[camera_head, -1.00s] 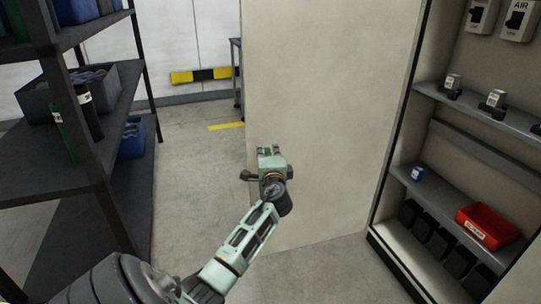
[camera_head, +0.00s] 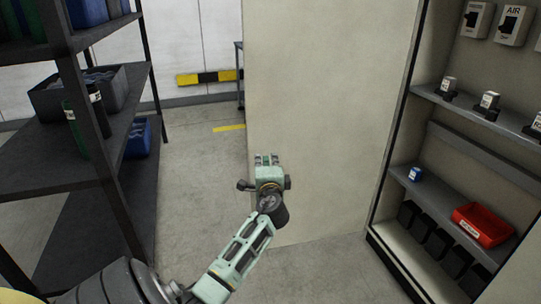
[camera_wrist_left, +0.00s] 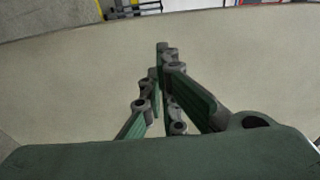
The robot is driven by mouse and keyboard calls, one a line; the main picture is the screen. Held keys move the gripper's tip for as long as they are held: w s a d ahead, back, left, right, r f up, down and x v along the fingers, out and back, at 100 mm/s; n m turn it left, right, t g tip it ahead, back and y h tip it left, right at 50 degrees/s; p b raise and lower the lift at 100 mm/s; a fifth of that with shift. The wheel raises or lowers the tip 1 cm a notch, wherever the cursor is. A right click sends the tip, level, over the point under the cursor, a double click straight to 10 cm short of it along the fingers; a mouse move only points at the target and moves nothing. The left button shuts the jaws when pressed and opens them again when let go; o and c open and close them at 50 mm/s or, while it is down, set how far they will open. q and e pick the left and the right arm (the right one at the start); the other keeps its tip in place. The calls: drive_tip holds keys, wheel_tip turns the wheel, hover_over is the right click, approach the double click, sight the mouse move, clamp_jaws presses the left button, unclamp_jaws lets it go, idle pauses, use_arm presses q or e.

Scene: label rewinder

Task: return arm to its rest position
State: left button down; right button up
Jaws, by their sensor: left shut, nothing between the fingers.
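My left arm reaches up from the bottom left in the head view. Its left gripper (camera_head: 267,160) is in front of the beige panel (camera_head: 320,110), pointing away from me, with nothing held. In the left wrist view the left gripper (camera_wrist_left: 162,50) has its green fingers drawn together at the tips, shut and empty. The beige panel fills most of that view beyond the fingers. I cannot tell the exact gap between the fingertips and the panel. My right gripper is not in view.
A dark shelf rack (camera_head: 60,155) with bins stands on the left. An open cabinet (camera_head: 437,165) on the right holds small boxes and a red bin (camera_head: 482,224). Grey floor (camera_head: 190,190) is free between rack and panel.

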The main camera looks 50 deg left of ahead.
use_arm(q)
drive_tip(key=s+d, duration=0.2)
drive_tip(key=s, duration=0.4)
drive_tip(key=shift+s+d+r+p, duration=0.15)
drive_tip(key=shift+s+p, duration=0.2)
drive_tip(key=shift+s, duration=0.05)
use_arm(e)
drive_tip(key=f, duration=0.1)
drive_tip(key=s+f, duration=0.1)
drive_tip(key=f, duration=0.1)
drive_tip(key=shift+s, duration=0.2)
